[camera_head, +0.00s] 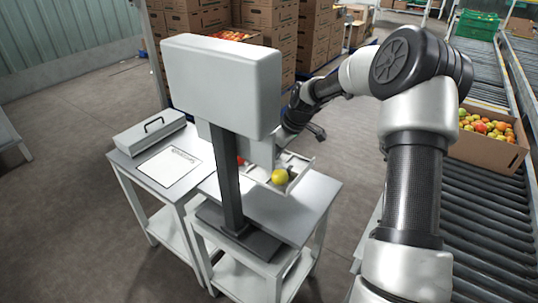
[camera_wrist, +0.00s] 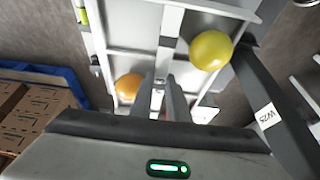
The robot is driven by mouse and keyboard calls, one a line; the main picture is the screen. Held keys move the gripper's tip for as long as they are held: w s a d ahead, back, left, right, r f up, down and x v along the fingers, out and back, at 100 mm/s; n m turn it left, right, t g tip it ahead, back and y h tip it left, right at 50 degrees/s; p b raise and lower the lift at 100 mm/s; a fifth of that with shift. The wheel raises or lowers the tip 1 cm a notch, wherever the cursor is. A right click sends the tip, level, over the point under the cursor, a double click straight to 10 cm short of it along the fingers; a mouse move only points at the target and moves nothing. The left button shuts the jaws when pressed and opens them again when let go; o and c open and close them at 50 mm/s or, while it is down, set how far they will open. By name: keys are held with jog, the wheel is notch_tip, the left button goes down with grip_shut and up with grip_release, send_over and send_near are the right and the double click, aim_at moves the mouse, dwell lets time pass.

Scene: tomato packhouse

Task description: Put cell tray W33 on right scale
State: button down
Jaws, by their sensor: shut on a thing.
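A white cell tray with dividers (camera_head: 303,172) shows partly behind the grey box on the post in the head view. It holds a yellow tomato (camera_head: 279,176) and a red one (camera_head: 240,160). In the wrist view the tray (camera_wrist: 128,38) has a yellow tomato (camera_wrist: 210,50) and an orange one (camera_wrist: 128,87) in separate cells. My gripper (camera_wrist: 164,88) is shut on the tray's middle part. The scale's dark post (camera_head: 229,180) and grey box (camera_head: 222,85) hide much of the tray. I cannot tell whether the tray touches anything below.
The grey table (camera_head: 308,200) stands under the tray. A left table (camera_head: 130,167) carries a grey handled case (camera_head: 150,132) and a white sheet (camera_head: 170,166). A dark bar (camera_wrist: 285,125) with a label seeming to read W25 is close beside the tray. Stacked cartons (camera_head: 270,30) stand behind.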

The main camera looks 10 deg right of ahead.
jog(key=shift+f+b, duration=1.95)
jog(key=shift+f, duration=0.8)
jog(key=shift+f+b, duration=0.6)
jog(key=shift+f, duration=0.8)
jog(key=shift+f, duration=0.2)
jog(key=c, duration=1.6)
grip_release()
jog(key=shift+c, duration=0.3)
jog(key=shift+c, duration=1.4)
